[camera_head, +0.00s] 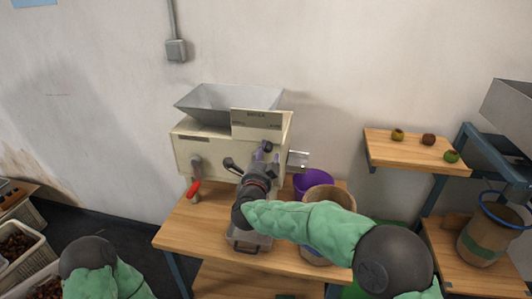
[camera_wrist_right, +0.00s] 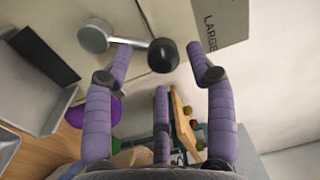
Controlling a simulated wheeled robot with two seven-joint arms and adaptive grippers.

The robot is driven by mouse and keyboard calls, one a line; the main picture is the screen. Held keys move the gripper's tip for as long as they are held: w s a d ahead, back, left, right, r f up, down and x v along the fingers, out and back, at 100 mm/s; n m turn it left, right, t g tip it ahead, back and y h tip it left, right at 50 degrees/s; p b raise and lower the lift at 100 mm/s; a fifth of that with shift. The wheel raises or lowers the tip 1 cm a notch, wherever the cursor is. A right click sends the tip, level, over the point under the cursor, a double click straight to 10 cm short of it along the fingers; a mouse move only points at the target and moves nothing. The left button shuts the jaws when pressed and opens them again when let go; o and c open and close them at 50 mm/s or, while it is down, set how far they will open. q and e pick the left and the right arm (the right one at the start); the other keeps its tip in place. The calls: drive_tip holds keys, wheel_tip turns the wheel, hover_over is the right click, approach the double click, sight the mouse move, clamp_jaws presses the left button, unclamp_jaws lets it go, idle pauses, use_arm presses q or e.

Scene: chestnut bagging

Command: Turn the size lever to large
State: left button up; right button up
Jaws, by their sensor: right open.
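The size lever (camera_wrist_right: 130,43) shows in the right wrist view as a silver hub with a short rod and a black ball knob (camera_wrist_right: 163,55). My right gripper (camera_wrist_right: 162,66) is open, with its purple-padded fingers spread around the knob; I cannot tell whether any finger touches it. A grey plate reading LARGE (camera_wrist_right: 212,25) is beside the lever. In the head view my right gripper (camera_head: 265,155) is in front of the cream bagging machine (camera_head: 186,150), below its label plate (camera_head: 256,124), and hides the lever there. My left gripper is out of view.
The machine has a grey hopper (camera_head: 215,100) and a red-handled lever (camera_head: 193,190) on its left. It stands on a wooden table (camera_head: 180,228) with a purple bucket (camera_head: 313,180) at right. Crates (camera_head: 35,250) stand at left.

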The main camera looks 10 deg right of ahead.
drive_tip(key=v, duration=1)
drive_tip(key=shift+s, duration=0.1)
